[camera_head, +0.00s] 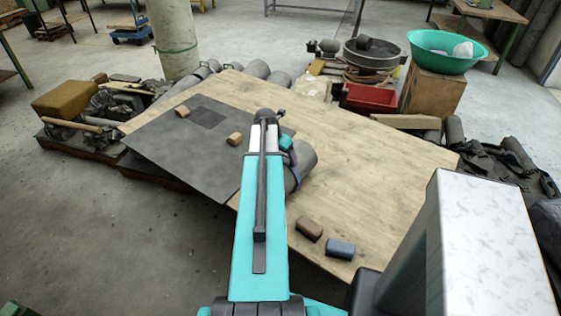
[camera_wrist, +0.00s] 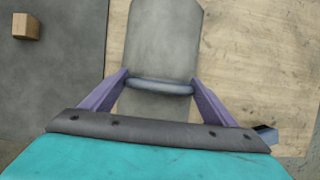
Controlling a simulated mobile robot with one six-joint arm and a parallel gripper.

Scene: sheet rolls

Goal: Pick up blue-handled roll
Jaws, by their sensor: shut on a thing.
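The roll is a grey cylinder that shows in the wrist view (camera_wrist: 163,40) and, partly behind my arm, in the head view (camera_head: 305,163). A rounded blue-grey handle (camera_wrist: 160,87) crosses it in the wrist view. My gripper (camera_wrist: 160,79) has its two purple fingers at the two ends of this handle, shut on it. In the head view my gripper (camera_head: 290,152) is mostly hidden by my arm, close over the wooden table (camera_head: 370,180). Whether the roll touches the table cannot be told.
A dark grey sheet (camera_head: 180,150) covers the table's left part. Small blocks lie about: two tan ones (camera_head: 234,139) on the sheet, a brown one (camera_head: 309,229) and a blue-grey one (camera_head: 340,248) near the front edge. A red bin (camera_head: 371,99) stands behind. The table's right side is bare.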

